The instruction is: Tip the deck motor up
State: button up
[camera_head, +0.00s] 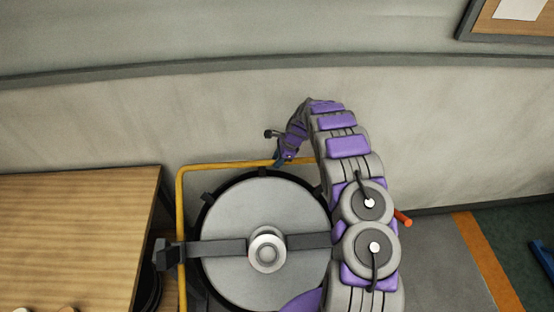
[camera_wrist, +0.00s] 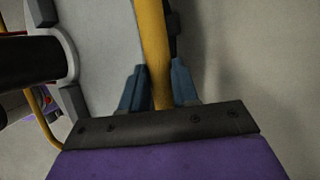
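The deck motor appears as a large round grey disc (camera_head: 235,210) with a dark strap and a silver hub across its middle. A yellow tubular bar (camera_head: 179,215) frames it at the left and back. My gripper (camera_head: 284,158) is at the back run of this bar, beyond the disc. In the wrist view, the blue fingers of my gripper (camera_wrist: 160,82) lie close against both sides of the yellow bar (camera_wrist: 154,45), apparently shut on it. The disc's grey edge (camera_wrist: 100,50) is to the left of the bar there. My arm hides the disc's right side.
A wooden table (camera_head: 75,235) stands close at the left of the machine. A pale wall (camera_head: 90,125) with a dark rail (camera_head: 180,68) runs behind. Open floor (camera_head: 450,260) with an orange stripe (camera_head: 485,260) lies to the right.

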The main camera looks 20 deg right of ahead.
jog(key=o, duration=0.5)
jog(key=shift+w+d, duration=0.15)
jog(key=shift+d, duration=0.2)
jog(key=shift+r, duration=0.25)
jog(key=p+v, duration=0.2)
jog(key=v, duration=1.5)
jog(key=shift+d+f, duration=0.1)
jog(key=shift+d, duration=0.05)
jog(key=shift+c, duration=0.3)
